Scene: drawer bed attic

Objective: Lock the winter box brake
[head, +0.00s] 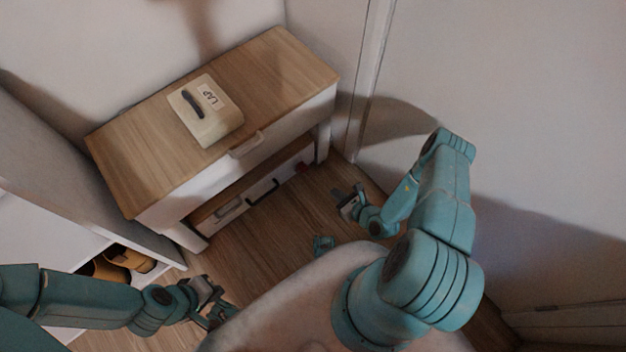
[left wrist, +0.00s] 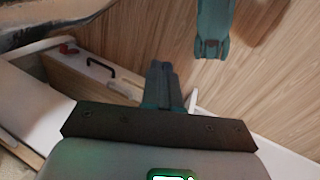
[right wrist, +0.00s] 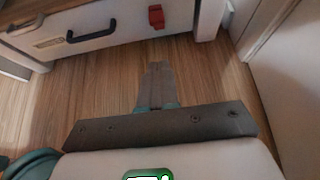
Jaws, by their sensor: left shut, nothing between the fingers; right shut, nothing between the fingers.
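The low box (head: 240,203) sits in the gap under the wooden-topped drawer unit, with a black handle (head: 263,192) on its front. I take it for the winter box. A small red piece (head: 302,167), perhaps the brake, is near its right end. In the right wrist view the red piece (right wrist: 156,16) stands upright on the box front (right wrist: 120,37), right of the black handle (right wrist: 92,30). My right gripper (head: 342,196) is shut and empty, apart from the box and in front of its right end. My left gripper (head: 222,314) is shut and empty, low at the left.
The drawer unit (head: 285,70) carries a pale case (head: 218,122) with a dark handle and a label. A white shelf with orange-brown items (head: 125,258) stands at the left. A wall (head: 510,130) closes the right side. Wooden floor (head: 270,235) is clear before the box.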

